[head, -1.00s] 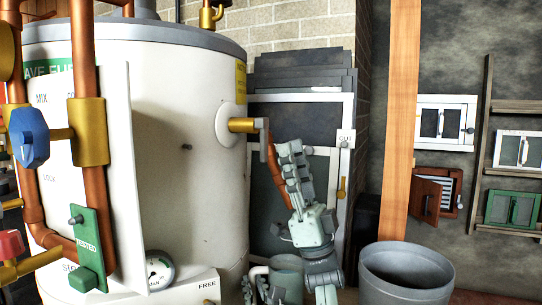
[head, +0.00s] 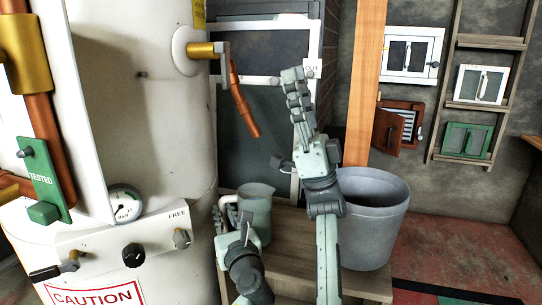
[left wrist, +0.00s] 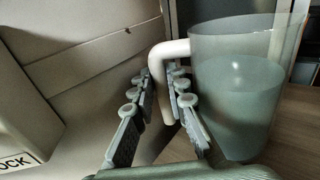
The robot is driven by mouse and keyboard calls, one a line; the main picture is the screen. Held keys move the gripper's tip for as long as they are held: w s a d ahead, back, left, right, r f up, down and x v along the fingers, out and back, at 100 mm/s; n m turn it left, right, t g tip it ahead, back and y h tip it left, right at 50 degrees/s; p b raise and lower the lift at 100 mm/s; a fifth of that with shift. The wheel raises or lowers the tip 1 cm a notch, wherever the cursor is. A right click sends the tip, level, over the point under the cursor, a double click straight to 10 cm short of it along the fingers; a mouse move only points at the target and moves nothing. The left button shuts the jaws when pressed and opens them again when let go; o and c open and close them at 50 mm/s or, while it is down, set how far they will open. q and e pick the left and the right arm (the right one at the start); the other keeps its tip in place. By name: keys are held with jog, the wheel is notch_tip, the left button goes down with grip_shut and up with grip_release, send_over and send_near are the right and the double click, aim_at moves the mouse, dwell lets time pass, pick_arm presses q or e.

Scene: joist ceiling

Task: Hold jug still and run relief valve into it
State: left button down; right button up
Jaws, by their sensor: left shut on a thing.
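The relief valve (head: 203,50) is a brass stub on the white tank, with a grey lever (head: 223,62) and a copper outlet pipe (head: 243,100) slanting down. The translucent jug (head: 258,215) stands upright on a wooden surface, below the pipe's end. In the left wrist view the jug (left wrist: 232,110) shows a level line inside, like liquid. My left gripper (head: 229,218) is shut on the jug's pale handle (left wrist: 160,75). My right gripper (head: 298,92) points upward, right of the copper pipe and apart from it. Its fingers overlap, so its opening is unclear.
A grey bucket (head: 375,190) stands right of the jug. The wooden surface (head: 290,245) bears the jug. The tank's front has a gauge (head: 125,203), knobs and a green tag (head: 44,185). A wooden post (head: 366,80) rises behind the bucket.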

dwell(0.4)
pick_arm(q)
jog(key=c, duration=1.4)
grip_release()
jog(key=shift+c, duration=0.2)
